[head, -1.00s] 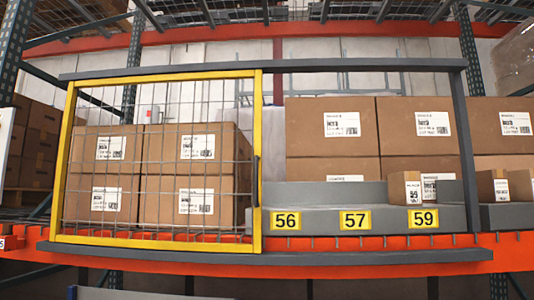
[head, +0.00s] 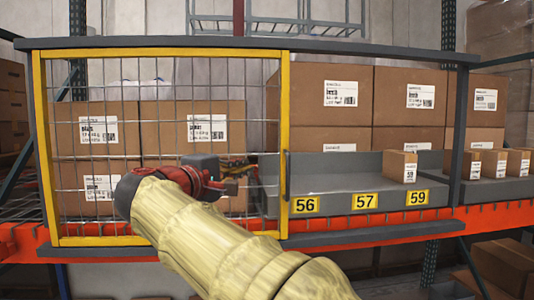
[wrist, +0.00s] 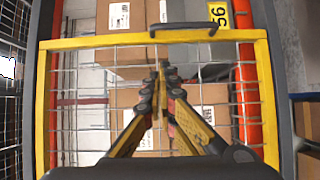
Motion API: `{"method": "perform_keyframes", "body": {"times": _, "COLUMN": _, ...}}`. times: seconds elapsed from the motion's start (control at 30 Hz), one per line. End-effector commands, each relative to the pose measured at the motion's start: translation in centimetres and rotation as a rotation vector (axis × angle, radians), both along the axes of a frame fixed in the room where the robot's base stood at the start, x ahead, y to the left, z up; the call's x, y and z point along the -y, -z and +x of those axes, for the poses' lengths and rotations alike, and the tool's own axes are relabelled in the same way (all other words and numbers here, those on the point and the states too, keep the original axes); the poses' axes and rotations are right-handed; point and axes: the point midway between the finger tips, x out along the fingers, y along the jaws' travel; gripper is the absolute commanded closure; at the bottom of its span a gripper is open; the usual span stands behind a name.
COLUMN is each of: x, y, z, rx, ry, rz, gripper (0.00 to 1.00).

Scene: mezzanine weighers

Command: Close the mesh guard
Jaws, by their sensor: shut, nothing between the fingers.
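The mesh guard (head: 285,110) is a yellow-framed wire panel at the left end of its grey rails. It covers the left part of the shelf front; the right part, with labels 56, 57 and 59, is uncovered. Its dark handle (head: 287,175) is on the right upright of the frame. The handle also shows near the top of the wrist view (wrist: 183,26). My gripper (head: 245,168) is in front of the mesh, left of the handle. In the wrist view its fingers (wrist: 160,72) are together and empty, over the mesh. I cannot tell whether they touch it.
Grey rails (head: 250,43) run above and below the opening to a grey post (head: 462,140) at the right. Cartons (head: 320,110) stand behind. A small box (head: 401,167) sits in the grey bin (head: 335,182). An orange beam (head: 345,226) runs below.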

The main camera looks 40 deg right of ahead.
Motion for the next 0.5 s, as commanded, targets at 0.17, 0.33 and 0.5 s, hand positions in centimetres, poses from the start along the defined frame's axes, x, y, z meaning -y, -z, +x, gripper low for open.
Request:
{"method": "perform_keyframes", "body": {"times": 0.17, "x": 1.8, "y": -0.1, "z": 0.6, "rx": -0.001, "ry": 0.005, "rz": -0.005, "gripper": 1.0}}
{"method": "perform_keyframes", "body": {"times": 0.33, "x": 4.9, "y": -0.2, "z": 1.6, "rx": -0.002, "ry": 0.007, "rz": -0.004, "gripper": 1.0}}
{"method": "perform_keyframes", "body": {"times": 0.5, "x": 8.0, "y": -0.1, "z": 2.8, "rx": -0.002, "ry": 0.006, "rz": -0.003, "gripper": 1.0}}
